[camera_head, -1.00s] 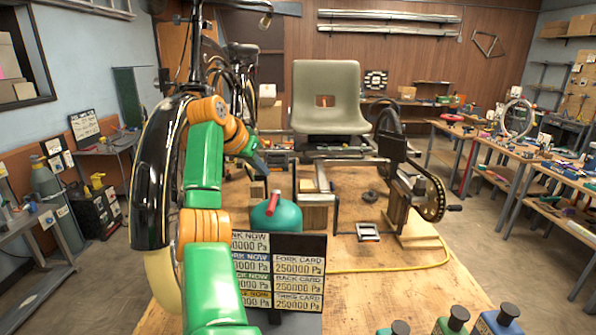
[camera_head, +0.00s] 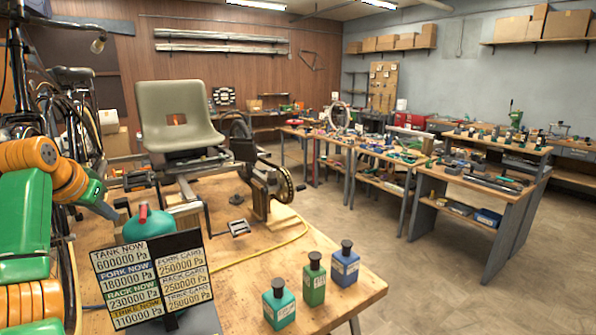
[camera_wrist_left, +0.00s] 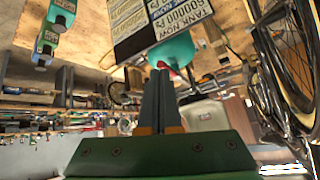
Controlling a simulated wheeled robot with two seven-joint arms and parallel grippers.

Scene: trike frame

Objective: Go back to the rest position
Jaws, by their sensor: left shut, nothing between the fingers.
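My left gripper (camera_head: 110,213) is at the left of the head view, on my green and orange arm, its dark fingers pointing toward the teal tank (camera_head: 149,226) with a red top. In the left wrist view, which looks upside down, the left gripper's fingers (camera_wrist_left: 160,76) are shut together with nothing between them. The teal tank (camera_wrist_left: 172,50) shows just beyond the fingertips there; I cannot tell the exact gap. The trike frame with its grey seat (camera_head: 180,112) stands on the wooden bench. My right gripper is in neither view.
A pressure sign (camera_head: 150,275) stands at the bench front. A teal bottle (camera_head: 279,306), a green bottle (camera_head: 314,280) and a blue bottle (camera_head: 345,266) stand near its front right edge. A yellow hose (camera_head: 262,250) lies on the bench. Floor (camera_head: 390,240) is open to the right.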

